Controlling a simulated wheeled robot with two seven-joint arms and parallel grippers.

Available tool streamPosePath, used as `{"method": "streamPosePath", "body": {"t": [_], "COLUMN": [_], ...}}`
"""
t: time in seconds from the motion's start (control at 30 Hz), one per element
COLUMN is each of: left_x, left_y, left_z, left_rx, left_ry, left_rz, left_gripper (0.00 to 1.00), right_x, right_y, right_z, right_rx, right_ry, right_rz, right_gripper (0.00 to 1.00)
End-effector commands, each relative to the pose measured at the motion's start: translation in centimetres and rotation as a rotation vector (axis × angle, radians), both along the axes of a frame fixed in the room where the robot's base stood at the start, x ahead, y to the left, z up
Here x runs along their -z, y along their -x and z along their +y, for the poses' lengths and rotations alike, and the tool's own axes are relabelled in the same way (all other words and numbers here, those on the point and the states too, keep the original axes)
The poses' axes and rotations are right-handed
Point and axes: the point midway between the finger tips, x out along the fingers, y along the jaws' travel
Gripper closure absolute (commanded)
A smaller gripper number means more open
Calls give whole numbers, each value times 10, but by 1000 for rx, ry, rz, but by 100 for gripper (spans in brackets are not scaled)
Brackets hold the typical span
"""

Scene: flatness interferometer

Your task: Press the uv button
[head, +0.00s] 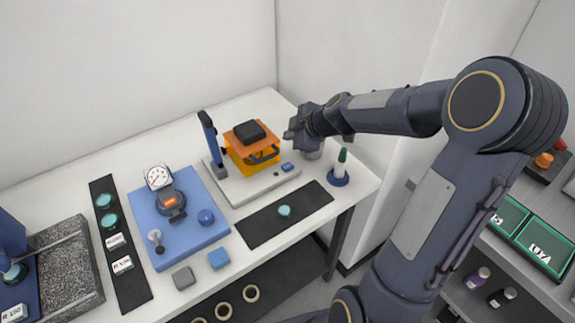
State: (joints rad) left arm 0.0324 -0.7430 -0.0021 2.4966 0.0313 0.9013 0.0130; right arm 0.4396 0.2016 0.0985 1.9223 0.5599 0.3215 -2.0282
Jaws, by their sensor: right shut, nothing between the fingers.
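The orange instrument (250,152) with a black block on top stands on a pale base plate (240,191), beside an upright dark blue post (209,138). A small blue button-like piece (287,167) sits near the front right of that plate; I can read no uv label on it. My right gripper (290,135) is shut and empty. In the picture it is just right of the orange instrument and above the blue piece, apparently apart from both. My left gripper is not in view.
A green-capped bottle (340,164) stands in a blue holder at the table's right. A black mat (262,228) with a teal disc lies in front. A blue plate (191,239) with a dial gauge (158,177) and a granite block (63,270) are on the left.

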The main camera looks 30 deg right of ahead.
Motion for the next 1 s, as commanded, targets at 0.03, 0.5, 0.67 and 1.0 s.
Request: {"method": "streamPosePath", "body": {"t": [0.03, 0.5, 0.67, 1.0], "left_x": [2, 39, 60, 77], "left_y": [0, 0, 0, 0], "left_z": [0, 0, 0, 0], "left_rx": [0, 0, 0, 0], "left_ry": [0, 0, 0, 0], "left_rz": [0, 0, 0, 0], "left_gripper": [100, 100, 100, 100], "right_x": [2, 54, 77, 88], "right_y": [0, 0, 0, 0], "right_z": [0, 1, 0, 1], "right_rx": [-1, -1, -1, 0], "right_ry": [0, -3, 0, -2], "right_rz": [1, 2, -1, 0], "right_gripper": [100, 100, 100, 100]}}
